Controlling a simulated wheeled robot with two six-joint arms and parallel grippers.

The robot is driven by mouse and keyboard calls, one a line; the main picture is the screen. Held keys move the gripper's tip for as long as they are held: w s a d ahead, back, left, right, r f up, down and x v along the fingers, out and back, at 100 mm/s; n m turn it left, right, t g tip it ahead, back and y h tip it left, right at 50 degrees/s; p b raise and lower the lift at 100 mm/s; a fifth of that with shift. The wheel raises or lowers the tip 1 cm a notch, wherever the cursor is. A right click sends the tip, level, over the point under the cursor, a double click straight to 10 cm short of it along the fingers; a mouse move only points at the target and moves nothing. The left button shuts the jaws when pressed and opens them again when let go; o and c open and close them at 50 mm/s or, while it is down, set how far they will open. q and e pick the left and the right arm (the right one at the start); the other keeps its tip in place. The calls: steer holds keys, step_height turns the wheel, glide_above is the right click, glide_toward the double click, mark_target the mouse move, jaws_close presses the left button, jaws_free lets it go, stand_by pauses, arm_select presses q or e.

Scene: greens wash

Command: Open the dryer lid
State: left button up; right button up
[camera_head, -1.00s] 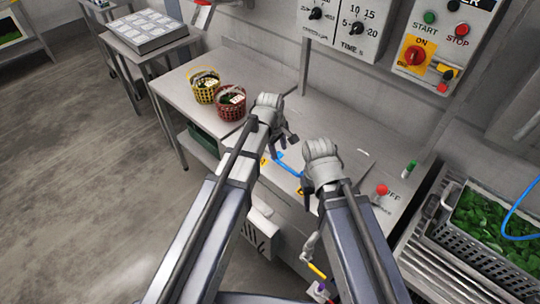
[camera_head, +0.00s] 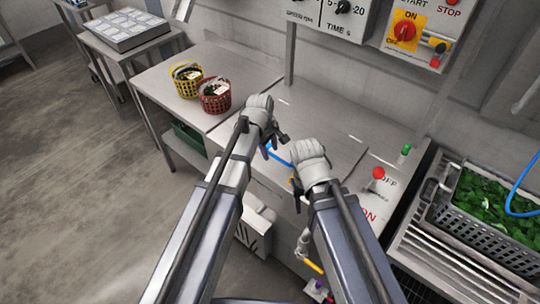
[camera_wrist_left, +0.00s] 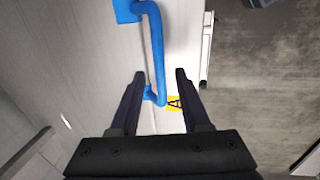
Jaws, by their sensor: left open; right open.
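The dryer lid (camera_head: 325,125) is a flat grey metal panel in the counter and looks shut. Its blue handle (camera_head: 278,155) lies near the front edge, partly hidden by my grippers. My left gripper (camera_head: 273,143) is open over the handle. In the left wrist view the blue handle (camera_wrist_left: 156,45) runs down between the two spread fingers (camera_wrist_left: 160,76), with its lower end close to the left finger; I cannot tell if they touch. My right gripper (camera_head: 297,197) is open just right of the handle, near the front edge of the machine.
A yellow basket (camera_head: 187,92) and a red basket (camera_head: 215,108) stand on the counter to the left. A red button (camera_head: 378,173) and a green one (camera_head: 405,150) are to the right, before a crate of greens (camera_head: 480,240). A control panel (camera_head: 425,30) hangs behind.

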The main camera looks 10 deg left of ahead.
arm_select(q)
steer(key=shift+f, duration=0.1)
jaws_close()
stand_by(0.3)
stand_by(1.1)
